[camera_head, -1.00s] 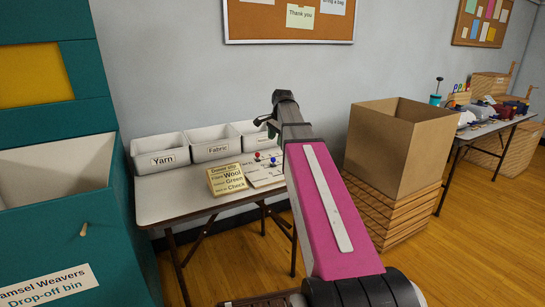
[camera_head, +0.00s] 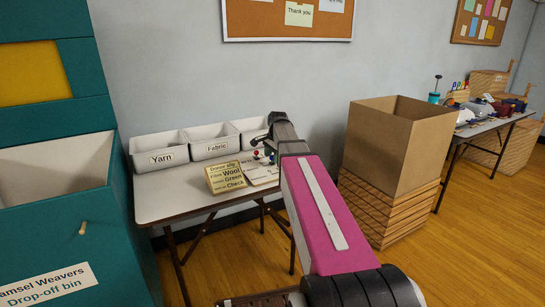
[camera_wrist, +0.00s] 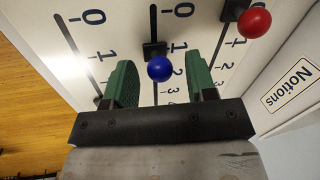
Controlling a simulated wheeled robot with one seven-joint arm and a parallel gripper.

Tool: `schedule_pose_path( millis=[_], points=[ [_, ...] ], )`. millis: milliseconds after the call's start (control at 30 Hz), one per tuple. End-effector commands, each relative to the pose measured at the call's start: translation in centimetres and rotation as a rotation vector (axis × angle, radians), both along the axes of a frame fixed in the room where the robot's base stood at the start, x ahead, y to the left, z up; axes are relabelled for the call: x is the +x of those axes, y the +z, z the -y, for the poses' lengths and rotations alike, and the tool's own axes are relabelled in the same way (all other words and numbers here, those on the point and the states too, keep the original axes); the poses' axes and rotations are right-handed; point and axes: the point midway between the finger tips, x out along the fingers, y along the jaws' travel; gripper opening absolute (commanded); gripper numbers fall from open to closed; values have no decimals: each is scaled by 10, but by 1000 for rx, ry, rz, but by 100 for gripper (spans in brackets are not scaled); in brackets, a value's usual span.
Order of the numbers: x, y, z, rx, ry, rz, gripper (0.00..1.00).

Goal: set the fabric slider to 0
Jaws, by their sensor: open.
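In the wrist view, a pale panel (camera_wrist: 125,15) carries slider tracks with number scales starting at 0. A blue knob (camera_wrist: 160,68) stands on the middle track, its dark base about level with 1. A red knob (camera_wrist: 254,21) is on the track at right, and another track runs at left. No track name is readable, so I cannot tell which is fabric. My gripper (camera_wrist: 164,72) is open, its green fingers on either side of the blue knob; contact is not clear. In the head view my gripper (camera_head: 264,145) is over the panel, hiding much of it.
A donor slip (camera_head: 225,177) stands left of the panel on the table (camera_head: 165,205). Bins labelled Yarn (camera_head: 160,158) and Fabric (camera_head: 216,148) stand behind; a Notions label (camera_wrist: 291,84) shows in the wrist view. A cardboard box (camera_head: 390,145) is at right, a teal drop-off bin (camera_head: 95,235) at left.

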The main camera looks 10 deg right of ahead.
Motion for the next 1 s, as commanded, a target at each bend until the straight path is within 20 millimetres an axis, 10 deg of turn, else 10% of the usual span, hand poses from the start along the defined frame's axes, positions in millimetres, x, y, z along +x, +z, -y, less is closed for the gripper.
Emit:
schedule_pose_path(
  millis=[100, 300, 1000],
  points=[
    [0, 0, 0, 0, 0, 0, 51],
    [0, 0, 0, 0, 0, 0, 0],
    [-12, 0, -45, 5, 2, -1, 0]
  ],
)
